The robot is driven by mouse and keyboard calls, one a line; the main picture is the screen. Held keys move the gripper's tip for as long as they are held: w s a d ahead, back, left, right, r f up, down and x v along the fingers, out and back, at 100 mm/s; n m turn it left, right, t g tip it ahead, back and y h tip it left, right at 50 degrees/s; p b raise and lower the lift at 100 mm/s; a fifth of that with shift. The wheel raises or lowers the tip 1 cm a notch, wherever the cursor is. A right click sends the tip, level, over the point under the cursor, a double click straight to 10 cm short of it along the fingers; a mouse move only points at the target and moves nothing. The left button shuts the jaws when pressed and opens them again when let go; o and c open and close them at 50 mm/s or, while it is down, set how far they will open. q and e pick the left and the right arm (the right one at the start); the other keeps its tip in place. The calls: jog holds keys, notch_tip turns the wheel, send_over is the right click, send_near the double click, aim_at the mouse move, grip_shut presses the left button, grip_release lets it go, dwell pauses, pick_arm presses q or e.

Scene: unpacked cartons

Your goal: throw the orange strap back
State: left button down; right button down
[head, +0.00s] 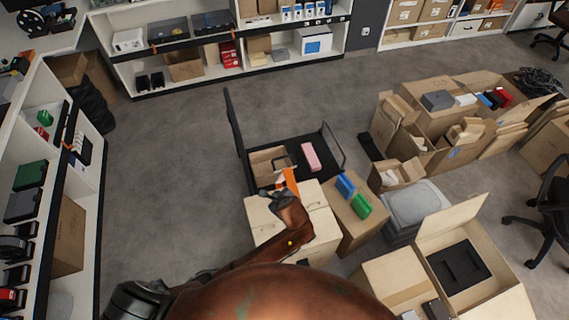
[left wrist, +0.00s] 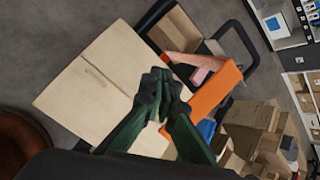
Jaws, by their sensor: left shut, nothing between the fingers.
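The orange strap (head: 290,181) shows as a short flat band at the far edge of the pale carton (head: 262,218). In the left wrist view the strap (left wrist: 214,92) runs slantwise along the edge of the carton (left wrist: 92,88), partly hidden behind one finger. My left gripper (head: 281,198) is over the carton, just on the near side of the strap. In the left wrist view the gripper's dark green fingers (left wrist: 159,82) are shut with nothing between them. I cannot tell whether they touch the strap. My right gripper is not in view.
A black cart (head: 290,155) with a tall handle (head: 233,125) bears an open carton (head: 270,161) and a pink box (head: 310,157). Blue (head: 345,186) and green (head: 361,206) boxes stand on a carton to the right. Bare floor (head: 165,150) lies to the left.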

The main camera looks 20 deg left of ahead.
aim_at(291, 183)
pick_arm(q)
jog(key=w+d+r+m+t, duration=0.1)
jog(key=w+r+m, duration=0.1)
jog(key=w+d+r+m+y, duration=0.1)
jog(key=w+r+m, duration=0.1)
jog(key=w+d+r+m+t+y, duration=0.1)
jog(key=w+d+r, duration=0.1)
jog(key=w+r, duration=0.1)
jog(key=shift+m+t, duration=0.3)
jog(key=shift+m, duration=0.1)
jog(key=shift+w, duration=0.2)
jog(key=b+x, duration=0.2)
jog(key=x, duration=0.7)
jog(key=shift+w+a+f, duration=0.1)
jog(key=shift+w+a, duration=0.1)
jog(key=shift+w, duration=0.05)
